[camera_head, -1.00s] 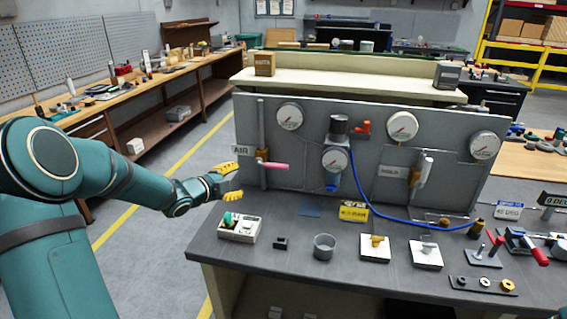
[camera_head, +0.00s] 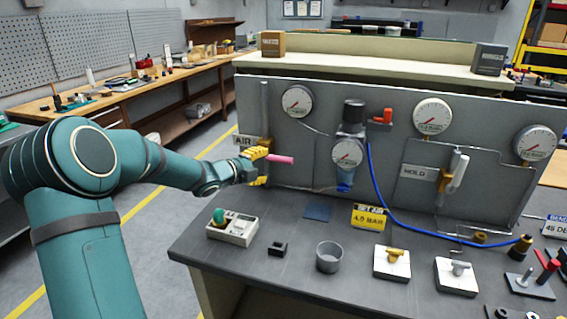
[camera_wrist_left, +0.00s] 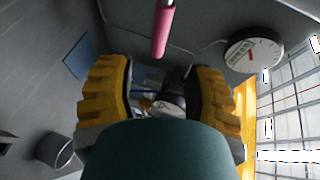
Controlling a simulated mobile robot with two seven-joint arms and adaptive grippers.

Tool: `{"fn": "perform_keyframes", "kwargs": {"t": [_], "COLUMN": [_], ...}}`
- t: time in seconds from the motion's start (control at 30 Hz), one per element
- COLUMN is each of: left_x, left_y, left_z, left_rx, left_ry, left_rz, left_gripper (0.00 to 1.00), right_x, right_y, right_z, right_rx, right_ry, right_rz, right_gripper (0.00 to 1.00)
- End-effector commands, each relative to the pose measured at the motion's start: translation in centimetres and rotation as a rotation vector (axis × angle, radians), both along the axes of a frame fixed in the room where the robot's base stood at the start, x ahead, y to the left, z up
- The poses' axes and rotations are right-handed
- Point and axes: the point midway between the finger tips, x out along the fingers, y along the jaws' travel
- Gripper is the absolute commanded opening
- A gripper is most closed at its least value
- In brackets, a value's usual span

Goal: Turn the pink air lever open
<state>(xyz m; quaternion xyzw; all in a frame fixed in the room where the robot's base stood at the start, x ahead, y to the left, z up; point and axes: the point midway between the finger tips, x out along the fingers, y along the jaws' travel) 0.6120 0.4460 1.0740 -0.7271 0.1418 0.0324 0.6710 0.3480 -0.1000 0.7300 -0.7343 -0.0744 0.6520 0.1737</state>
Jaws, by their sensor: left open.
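The pink air lever (camera_head: 280,160) sticks out to the right from its brass valve, beside the AIR label (camera_head: 244,140) on the grey panel. In the left wrist view the pink lever (camera_wrist_left: 163,30) shows at the top centre, beyond the fingertips. My left gripper (camera_head: 258,168) has yellow fingers and is at the valve, at the lever's left end. In the wrist view the fingers (camera_wrist_left: 160,85) are spread apart with nothing held between them. Whether a finger touches the lever or valve I cannot tell. My right gripper is not in view.
The panel carries several gauges, a regulator (camera_head: 352,135) with a blue hose, and the HOLD valve (camera_head: 452,175). On the bench below are a button box (camera_head: 232,229), a grey cup (camera_head: 329,257) and white plates with small valves. The floor at left is clear.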

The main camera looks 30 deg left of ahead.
Motion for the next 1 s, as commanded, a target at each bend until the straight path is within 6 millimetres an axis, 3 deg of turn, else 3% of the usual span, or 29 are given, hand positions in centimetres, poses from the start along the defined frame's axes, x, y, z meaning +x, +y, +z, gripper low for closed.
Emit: {"fn": "perform_keyframes", "kwargs": {"t": [0.3, 0.5, 0.97, 1.0], "left_x": [6.0, 8.4, 9.3, 9.3], "left_y": [-1.2, -1.5, -1.6, -1.6], "left_z": [-1.6, -2.2, -2.3, -2.3], "left_rx": [-0.002, -0.002, -0.001, -0.001], "left_ry": [0.0, 0.0, 0.0, 0.0], "left_rz": [-0.003, -0.001, 0.0, 0.0], "left_gripper": [0.52, 0.52, 0.51, 0.37], "right_x": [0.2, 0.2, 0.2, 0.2], "right_y": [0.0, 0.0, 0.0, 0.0], "right_z": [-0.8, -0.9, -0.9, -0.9], "right_rx": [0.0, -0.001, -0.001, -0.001], "right_ry": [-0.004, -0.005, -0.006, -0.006], "right_rz": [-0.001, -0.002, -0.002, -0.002], "right_gripper": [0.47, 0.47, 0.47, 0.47]}}
